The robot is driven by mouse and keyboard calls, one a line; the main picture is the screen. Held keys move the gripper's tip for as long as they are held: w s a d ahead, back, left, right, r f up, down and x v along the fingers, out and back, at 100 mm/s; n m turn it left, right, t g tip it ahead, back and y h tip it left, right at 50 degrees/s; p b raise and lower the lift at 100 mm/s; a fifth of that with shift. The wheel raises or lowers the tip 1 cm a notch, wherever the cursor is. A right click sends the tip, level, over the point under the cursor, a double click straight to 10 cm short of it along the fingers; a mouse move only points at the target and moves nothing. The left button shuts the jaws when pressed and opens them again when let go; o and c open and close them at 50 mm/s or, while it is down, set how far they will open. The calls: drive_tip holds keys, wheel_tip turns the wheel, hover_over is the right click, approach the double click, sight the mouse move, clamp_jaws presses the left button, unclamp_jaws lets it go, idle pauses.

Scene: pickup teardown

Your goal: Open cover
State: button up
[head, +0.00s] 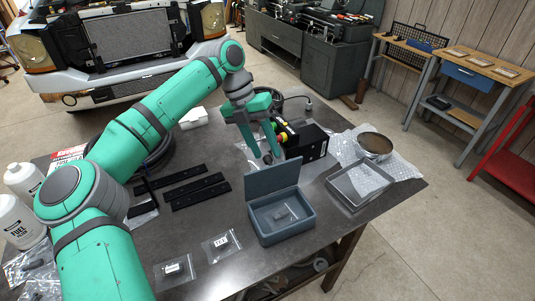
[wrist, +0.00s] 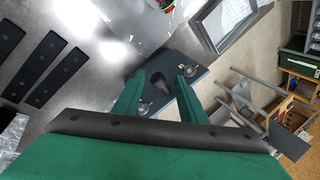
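A blue-grey box (head: 283,237) stands near the front edge of the dark table. Its hinged cover (head: 272,179) is raised, standing roughly upright at the back, and a small bagged part (head: 285,215) lies inside. My gripper (head: 268,156) is above and behind the cover, fingers pointing down. Its two fingers are apart with nothing held between them. I cannot tell whether a fingertip touches the cover.
A grey tray (head: 333,188) lies right of the box, near bubble wrap and a round metal tin (head: 374,144). A black device (head: 308,145) stands behind. Black bars (head: 201,192) and labelled bags (head: 221,245) lie left. White bottles (head: 17,218) stand at the far left.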

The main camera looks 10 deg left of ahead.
drive_tip(key=v, duration=0.8)
